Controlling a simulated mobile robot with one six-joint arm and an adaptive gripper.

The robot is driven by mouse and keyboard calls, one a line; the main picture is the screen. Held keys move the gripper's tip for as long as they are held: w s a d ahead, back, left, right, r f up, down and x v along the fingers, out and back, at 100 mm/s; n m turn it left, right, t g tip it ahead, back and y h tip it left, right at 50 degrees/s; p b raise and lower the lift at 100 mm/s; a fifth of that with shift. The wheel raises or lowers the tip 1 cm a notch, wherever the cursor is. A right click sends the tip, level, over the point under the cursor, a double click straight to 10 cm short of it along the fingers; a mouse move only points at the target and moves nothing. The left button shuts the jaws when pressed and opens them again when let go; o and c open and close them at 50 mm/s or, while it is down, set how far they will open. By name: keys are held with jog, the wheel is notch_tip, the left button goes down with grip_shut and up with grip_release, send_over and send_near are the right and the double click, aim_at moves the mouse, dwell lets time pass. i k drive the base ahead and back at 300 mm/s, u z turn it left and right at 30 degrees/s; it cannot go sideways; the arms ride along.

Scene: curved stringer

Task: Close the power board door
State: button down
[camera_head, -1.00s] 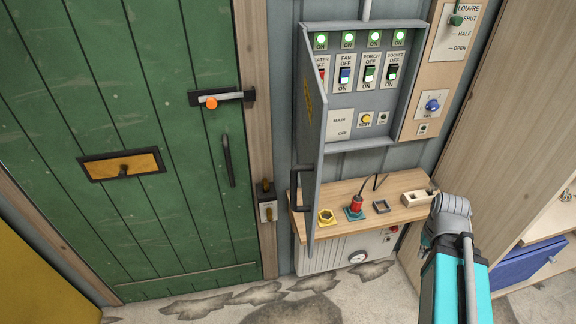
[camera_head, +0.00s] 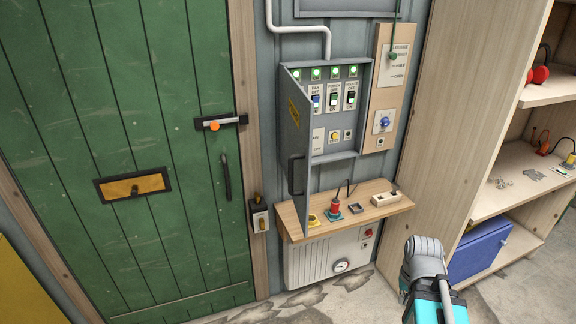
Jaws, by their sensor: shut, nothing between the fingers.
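The power board (camera_head: 368,80) is a grey wall box with lit green lamps along its top and several switches below. Its grey door (camera_head: 295,125) is hinged at the left and stands open, swung out towards me and seen nearly edge-on. A yellow warning label is on the door, and a dark handle (camera_head: 297,175) is near its lower free edge. The door hides the left part of the board. A grey joint and teal link of my arm show at the lower right, apart from the door. My gripper's fingers are not in view.
A louvre panel (camera_head: 393,60) is right of the board. A tall wooden shelf unit (camera_head: 455,110) stands further right, a green door (camera_head: 120,120) left.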

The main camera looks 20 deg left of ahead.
aim_at(299, 108)
jog(key=k, duration=0.6)
jog(key=u, duration=0.75)
jog(key=i, duration=1)
jog(key=z, duration=0.45)
